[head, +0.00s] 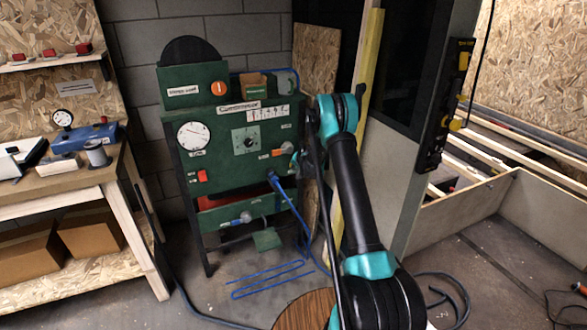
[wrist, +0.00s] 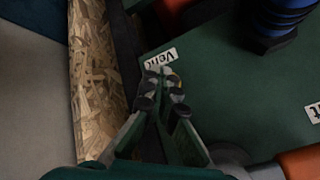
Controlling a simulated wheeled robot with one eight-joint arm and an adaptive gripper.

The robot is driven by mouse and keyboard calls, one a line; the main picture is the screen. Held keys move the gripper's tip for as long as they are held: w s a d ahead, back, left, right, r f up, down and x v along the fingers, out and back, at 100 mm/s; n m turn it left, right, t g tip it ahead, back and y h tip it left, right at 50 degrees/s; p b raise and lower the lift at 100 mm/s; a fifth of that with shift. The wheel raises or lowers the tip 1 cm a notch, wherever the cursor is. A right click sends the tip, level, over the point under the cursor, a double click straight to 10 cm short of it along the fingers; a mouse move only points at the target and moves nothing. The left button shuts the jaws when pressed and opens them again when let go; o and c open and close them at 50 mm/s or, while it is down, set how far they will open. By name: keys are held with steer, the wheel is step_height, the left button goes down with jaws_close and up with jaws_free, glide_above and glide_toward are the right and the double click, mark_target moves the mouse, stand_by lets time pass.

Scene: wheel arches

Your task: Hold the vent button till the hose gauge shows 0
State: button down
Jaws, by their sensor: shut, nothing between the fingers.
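The green machine (head: 228,160) stands against the block wall in the head view. My gripper (wrist: 163,75) is shut and empty in the wrist view, with its fingertips at the panel just beside the white "Vent" label (wrist: 160,58). The vent button itself is hidden behind the fingertips; I cannot tell whether it is pressed. In the head view my arm reaches to the panel's right edge. A large round white gauge (head: 194,135) is on the panel's upper left. Its needle and caption are too small to read, and I cannot tell whether it is the hose gauge.
A blue hose (head: 285,198) runs from the panel down to the floor. An orange handle (head: 283,151) is on the panel's right; orange also shows at the wrist view's lower right (wrist: 300,162). A workbench (head: 82,178) stands left, a yellow post (head: 363,90) right.

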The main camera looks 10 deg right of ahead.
steer(key=shift+s, duration=0.15)
steer(key=shift+s+d, duration=0.25)
steer(key=shift+s, duration=0.55)
steer(key=s, duration=0.1)
steer(key=s+d, duration=0.1)
steer(key=s, duration=0.2)
steer(key=shift+s+d, duration=0.3)
steer(key=shift+s, duration=0.1)
steer(key=shift+r, duration=0.1)
